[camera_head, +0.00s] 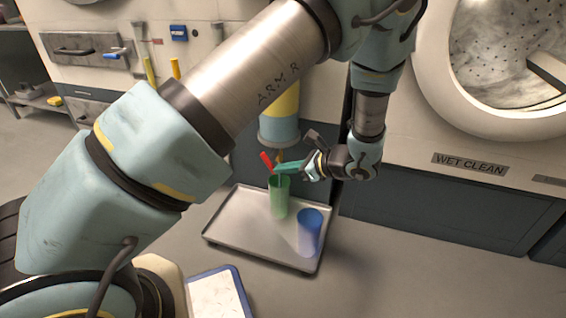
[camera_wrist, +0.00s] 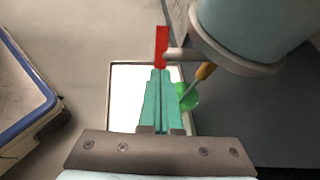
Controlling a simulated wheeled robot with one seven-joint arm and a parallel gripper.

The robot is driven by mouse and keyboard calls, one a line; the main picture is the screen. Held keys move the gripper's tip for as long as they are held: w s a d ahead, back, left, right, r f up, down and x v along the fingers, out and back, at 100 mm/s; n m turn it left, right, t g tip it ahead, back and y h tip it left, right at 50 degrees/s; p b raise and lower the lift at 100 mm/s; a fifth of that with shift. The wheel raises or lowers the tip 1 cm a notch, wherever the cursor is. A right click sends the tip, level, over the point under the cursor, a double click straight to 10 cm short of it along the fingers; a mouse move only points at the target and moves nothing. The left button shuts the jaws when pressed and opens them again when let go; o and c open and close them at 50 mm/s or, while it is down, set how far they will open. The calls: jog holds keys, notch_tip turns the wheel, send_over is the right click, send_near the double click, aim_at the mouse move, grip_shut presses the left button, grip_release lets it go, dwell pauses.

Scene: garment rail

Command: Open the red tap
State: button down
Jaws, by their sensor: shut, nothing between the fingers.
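The red tap handle (camera_head: 266,161) shows in the head view below a yellow and blue cylinder (camera_head: 280,128). In the wrist view the red handle (camera_wrist: 161,46) stands just beyond my fingertips. My gripper (camera_head: 278,169) has green fingers, shut and empty, close beside the red handle; whether they touch it I cannot tell. The closed fingers also fill the middle of the wrist view (camera_wrist: 160,74). A green cup (camera_head: 279,203) stands on the tray below the tap, and its rim shows partly hidden behind my fingers in the wrist view (camera_wrist: 188,97).
A metal tray (camera_head: 232,226) holds the green cup and a blue cup (camera_head: 310,232). A yellow-orange tap handle (camera_wrist: 204,71) is right of the red one. A blue-rimmed tray (camera_head: 236,278) lies at the front. A washer door (camera_head: 432,60) is at right.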

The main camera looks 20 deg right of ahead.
jog(key=shift+w+a+f+m+t+y+p, duration=0.15)
jog(key=shift+f+t+y+p, duration=0.25)
jog(key=shift+t+y, duration=0.4)
jog(key=shift+s+f+m+t+y+p, duration=0.15)
jog(key=shift+f+t+y, duration=0.35)
jog(key=shift+t+y, duration=0.25)
jog(key=shift+w, duration=0.15)
